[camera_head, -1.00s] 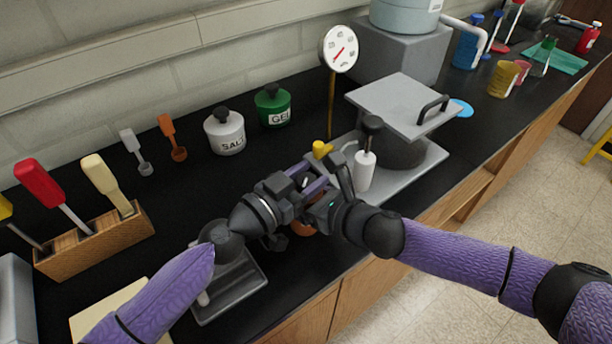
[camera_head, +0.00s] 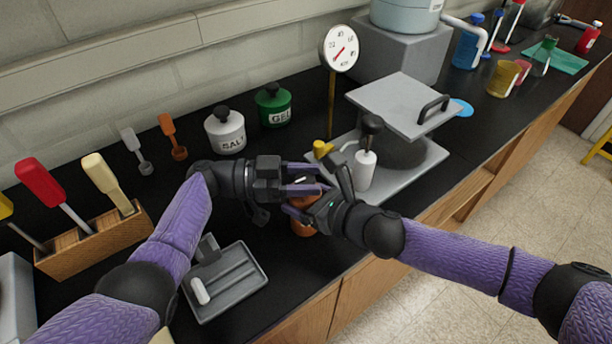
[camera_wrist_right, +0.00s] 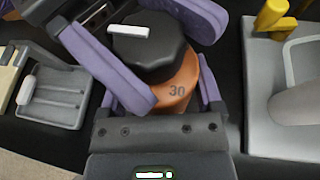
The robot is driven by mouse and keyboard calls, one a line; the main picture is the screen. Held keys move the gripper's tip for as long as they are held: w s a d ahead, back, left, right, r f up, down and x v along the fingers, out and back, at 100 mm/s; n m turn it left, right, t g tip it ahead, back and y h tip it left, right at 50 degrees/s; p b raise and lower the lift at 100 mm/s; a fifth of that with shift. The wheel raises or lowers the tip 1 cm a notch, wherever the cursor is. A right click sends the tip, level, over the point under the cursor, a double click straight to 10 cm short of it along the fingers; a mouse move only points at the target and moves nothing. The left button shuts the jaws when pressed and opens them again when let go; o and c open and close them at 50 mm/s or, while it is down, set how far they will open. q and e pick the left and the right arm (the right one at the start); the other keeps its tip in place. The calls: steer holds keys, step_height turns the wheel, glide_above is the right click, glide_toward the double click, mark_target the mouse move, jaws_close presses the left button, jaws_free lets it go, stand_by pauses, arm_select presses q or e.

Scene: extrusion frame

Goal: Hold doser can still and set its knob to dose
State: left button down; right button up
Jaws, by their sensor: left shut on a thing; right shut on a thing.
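The doser can is an orange body (camera_head: 302,228) with a black knob on top, standing near the counter's front edge. In the right wrist view its body (camera_wrist_right: 178,92) shows the number 30, and the black knob (camera_wrist_right: 150,50) has a white pointer bar. My left gripper (camera_head: 306,180) comes from the left, its purple fingers shut on either side of the knob. My right gripper (camera_head: 318,204) comes from the right, shut around the orange body below. The fingers and right hand hide much of the can. Other dose marks cannot be read.
A grey tray (camera_head: 252,260) lies left of the can. The salt jar (camera_head: 226,138), gel jar (camera_head: 273,112) and dial gauge (camera_head: 341,48) are behind.

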arm_select(q)
steer(key=shift+f+m+g, duration=0.1)
steer(key=shift+m+g, duration=0.3)
steer(key=shift+g, duration=0.2)
steer(key=shift+c, duration=1)
jaws_free()
steer(key=a, duration=0.7)
steer(key=shift+w+a, duration=0.15)
steer(key=shift+a, duration=0.1)
steer(key=shift+c, duration=0.2)
